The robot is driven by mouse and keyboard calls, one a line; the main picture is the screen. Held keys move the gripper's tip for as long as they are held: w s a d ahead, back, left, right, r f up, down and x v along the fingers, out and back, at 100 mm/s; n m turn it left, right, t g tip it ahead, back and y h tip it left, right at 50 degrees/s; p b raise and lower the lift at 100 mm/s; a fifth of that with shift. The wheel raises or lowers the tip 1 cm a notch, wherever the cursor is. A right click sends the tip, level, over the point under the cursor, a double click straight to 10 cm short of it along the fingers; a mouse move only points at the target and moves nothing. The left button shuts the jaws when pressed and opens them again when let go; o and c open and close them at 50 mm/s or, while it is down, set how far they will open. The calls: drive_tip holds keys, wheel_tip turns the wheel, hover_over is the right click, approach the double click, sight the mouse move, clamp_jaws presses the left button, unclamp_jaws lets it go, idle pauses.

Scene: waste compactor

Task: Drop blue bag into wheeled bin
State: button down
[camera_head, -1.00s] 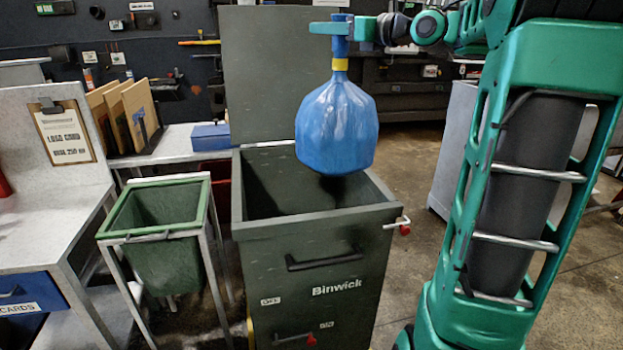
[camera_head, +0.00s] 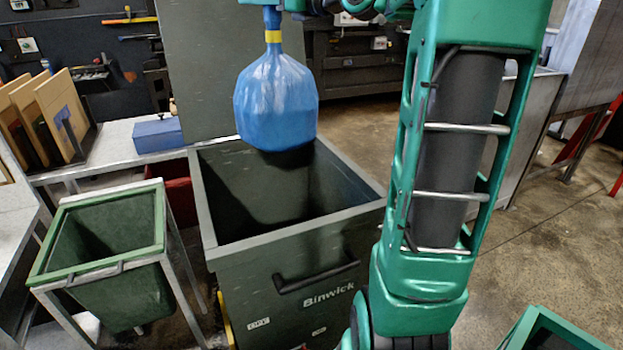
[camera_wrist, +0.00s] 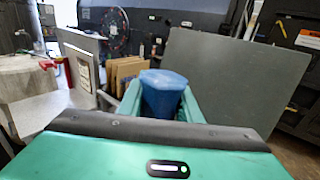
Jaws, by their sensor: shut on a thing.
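The blue bag (camera_head: 275,100) hangs upright by its neck, with a yellow band below the grip. In the head view it hangs over the back part of the open wheeled bin (camera_head: 325,283), a dark green bin marked Binwick. Its lower end is near the level of the bin's back rim; I cannot tell if it is below the rim. My gripper (camera_wrist: 160,97) is shut on the bag's neck, and the blue top of the bag shows between the fingers in the wrist view. In the head view the gripper is mostly cut off at the top edge.
A smaller green bin (camera_head: 118,300) in a metal frame stands left of the wheeled bin. The wheeled bin's raised lid (camera_head: 200,60) stands behind its opening. A blue box (camera_head: 157,135) sits on a bench at the back left. Open floor (camera_head: 560,230) lies to the right.

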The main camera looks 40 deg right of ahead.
drive_tip(key=shift+f, duration=2.85)
drive_tip(key=c, duration=1.2)
unclamp_jaws()
drive_tip(key=shift+f, duration=0.1)
drive_tip(key=shift+d, duration=0.1)
drive_tip(key=v, duration=1)
drive_tip(key=shift+s, duration=0.3)
